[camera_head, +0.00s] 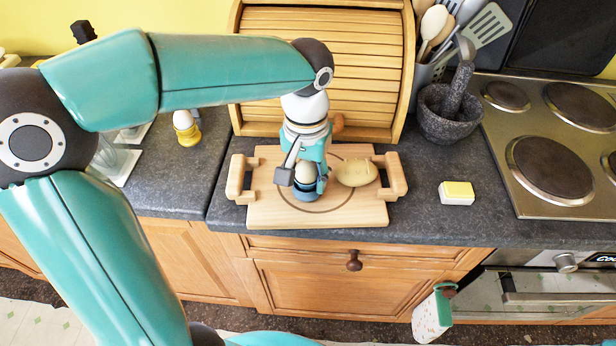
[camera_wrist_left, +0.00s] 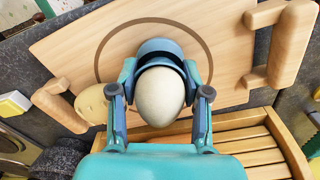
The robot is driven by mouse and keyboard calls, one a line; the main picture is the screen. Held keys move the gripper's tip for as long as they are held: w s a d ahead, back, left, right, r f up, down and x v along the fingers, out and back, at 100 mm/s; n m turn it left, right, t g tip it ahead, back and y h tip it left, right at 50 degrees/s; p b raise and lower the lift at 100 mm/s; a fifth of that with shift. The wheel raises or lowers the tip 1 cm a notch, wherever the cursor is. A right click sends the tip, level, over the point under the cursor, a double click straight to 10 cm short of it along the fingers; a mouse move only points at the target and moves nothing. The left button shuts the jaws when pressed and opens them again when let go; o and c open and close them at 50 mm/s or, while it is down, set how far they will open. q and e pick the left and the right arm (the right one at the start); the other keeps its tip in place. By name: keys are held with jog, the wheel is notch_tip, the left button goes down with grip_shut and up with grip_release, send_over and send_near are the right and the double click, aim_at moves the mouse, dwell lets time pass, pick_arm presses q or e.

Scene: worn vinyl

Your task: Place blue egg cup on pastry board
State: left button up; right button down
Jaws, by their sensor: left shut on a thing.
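The blue egg cup (camera_head: 308,197) holds a pale egg (camera_head: 306,172) and is over the pastry board (camera_head: 270,212), inside the ring marked on it. My left gripper (camera_head: 305,182) comes down from above and is shut on the cup. In the left wrist view the two fingers clasp the cup (camera_wrist_left: 160,47) from both sides, with the egg (camera_wrist_left: 160,97) between them. The cup's base looks at or very near the board; I cannot tell if it touches. The right gripper is not in view.
A yellowish oval lump (camera_head: 356,172) lies on the board close right of the cup. A bread bin (camera_head: 330,60) stands behind. A yellow egg cup (camera_head: 188,136) is left, a mortar (camera_head: 448,122) and yellow-white block (camera_head: 457,192) right. Counter left of the board is partly free.

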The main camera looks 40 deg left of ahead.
pick_arm(q)
jog(key=shift+f, duration=0.2)
jog(key=o, duration=1.3)
jog(key=shift+r, duration=0.15)
notch_tip(320, 180, up, 12)
jog(key=shift+f+p, duration=0.1)
jog(key=shift+p, duration=0.7)
